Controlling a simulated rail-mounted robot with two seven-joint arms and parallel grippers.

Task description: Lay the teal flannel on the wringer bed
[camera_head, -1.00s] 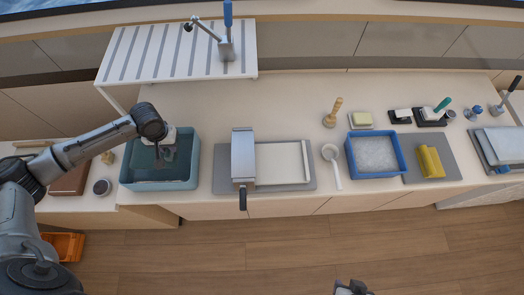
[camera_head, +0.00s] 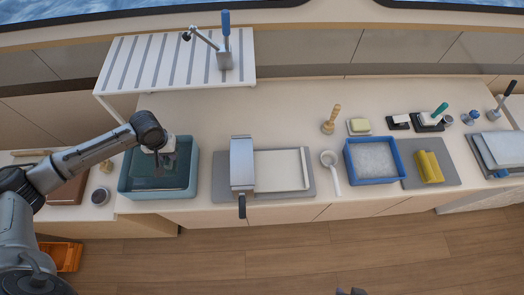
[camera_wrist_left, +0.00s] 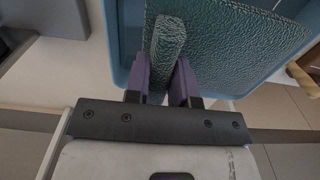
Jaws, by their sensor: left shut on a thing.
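My left gripper (camera_head: 165,165) is over the blue-teal tub (camera_head: 124,188) of dark teal liquid at the left of the counter. In the left wrist view its purple fingers (camera_wrist_left: 161,62) are shut on the teal flannel (camera_wrist_left: 168,38), a narrow textured strip between them. The flannel's lower extent is hard to tell from the rippled teal surface behind it. The wringer (camera_head: 242,163), with a metal roller cover and dark handle, stands right of the tub. Its pale wringer bed (camera_head: 278,170) is bare. Only a dark scrap at the bottom edge may be my right gripper.
A white slatted rack (camera_head: 135,65) with a blue-handled clamp (camera_head: 224,55) stands behind the tub. Right of the wringer are a white ladle (camera_head: 331,165), a wooden-handled tool (camera_head: 331,120), a blue basin of suds (camera_head: 376,160) and a yellow cloth (camera_head: 430,167).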

